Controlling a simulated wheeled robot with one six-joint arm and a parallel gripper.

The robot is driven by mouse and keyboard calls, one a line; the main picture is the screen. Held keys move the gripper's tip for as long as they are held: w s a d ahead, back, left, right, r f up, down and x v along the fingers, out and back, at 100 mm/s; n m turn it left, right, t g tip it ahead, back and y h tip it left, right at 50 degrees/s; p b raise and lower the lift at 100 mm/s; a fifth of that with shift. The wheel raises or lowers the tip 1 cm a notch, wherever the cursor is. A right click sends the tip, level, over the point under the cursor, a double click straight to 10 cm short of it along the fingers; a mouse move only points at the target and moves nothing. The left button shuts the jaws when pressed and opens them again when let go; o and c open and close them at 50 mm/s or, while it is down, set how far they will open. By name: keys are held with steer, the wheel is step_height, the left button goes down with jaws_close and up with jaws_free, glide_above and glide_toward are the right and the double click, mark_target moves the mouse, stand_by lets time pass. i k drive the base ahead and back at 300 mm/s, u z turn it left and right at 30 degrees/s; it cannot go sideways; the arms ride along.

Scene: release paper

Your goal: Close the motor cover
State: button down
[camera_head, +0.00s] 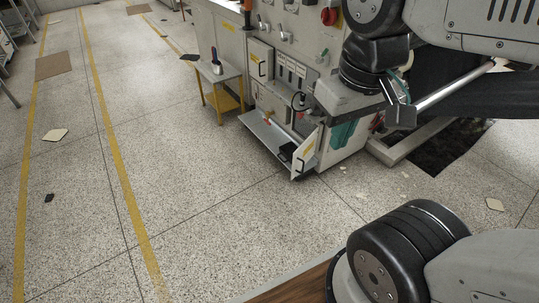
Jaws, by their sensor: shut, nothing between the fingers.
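The motor cover appears to be the grey panel (268,137) low on the machine's front. It stands open, projecting outward near the floor, with an upright side wall at its right end. A small black object (288,150) lies inside it near that end. My gripper (401,114) is above and to the right of the cover, beside the machine's right side, and apart from the cover. Its fingers look shut and hold nothing. My wrist hides part of the machine behind it.
The grey machine (345,145) has a red knob (329,16) and several controls. A small table with yellow legs (218,75) stands left of the cover. The speckled floor (200,200) in front is mostly clear.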

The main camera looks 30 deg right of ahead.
mark_target(304, 153)
steer(key=u, duration=0.1)
steer(key=i, duration=0.95)
steer(key=z, duration=0.5)
